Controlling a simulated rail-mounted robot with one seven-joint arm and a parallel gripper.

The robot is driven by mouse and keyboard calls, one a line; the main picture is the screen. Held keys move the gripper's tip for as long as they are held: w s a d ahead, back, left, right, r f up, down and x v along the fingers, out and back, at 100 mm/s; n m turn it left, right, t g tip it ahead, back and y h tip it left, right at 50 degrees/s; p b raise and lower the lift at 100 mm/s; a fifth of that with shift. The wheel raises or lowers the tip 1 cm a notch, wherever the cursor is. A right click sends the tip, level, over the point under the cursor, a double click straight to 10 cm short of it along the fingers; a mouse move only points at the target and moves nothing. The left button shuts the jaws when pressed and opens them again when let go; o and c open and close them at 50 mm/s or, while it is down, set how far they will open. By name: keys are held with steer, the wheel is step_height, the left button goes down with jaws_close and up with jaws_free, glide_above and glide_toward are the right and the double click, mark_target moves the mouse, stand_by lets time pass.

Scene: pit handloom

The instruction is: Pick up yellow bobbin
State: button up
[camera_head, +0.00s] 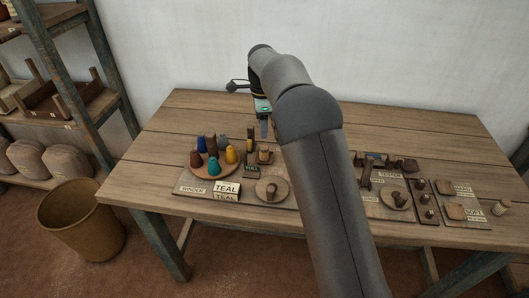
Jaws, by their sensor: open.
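The yellow bobbin (232,155) stands at the right side of a round wooden tray (204,175) on the table. Bobbins in teal (214,167), blue (201,145) and other dark colours stand close beside it. My gripper (264,130) hangs over the table, to the right of and behind the yellow bobbin, apart from it. Its fingers are small in this view, but they are open and nothing shows between them. My arm covers the middle of the table.
A TEAL sign (227,188) stands in front of the tray. A round wooden disc (272,190) with a dark piece lies to its right. Boards with small dark pieces fill the right side. The table's back left (195,105) is clear.

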mark_target(264, 147)
step_height(264, 147, down, 5)
steer(key=shift+f, duration=0.1)
steer(key=shift+s+d+f+p, duration=0.15)
steer(key=shift+f+p, duration=0.35)
steer(key=shift+f, duration=0.85)
steer(key=shift+w+d+f+p, duration=0.1)
steer(key=shift+f+p, duration=0.4)
steer(key=shift+f, duration=0.85)
steer(key=c, duration=1)
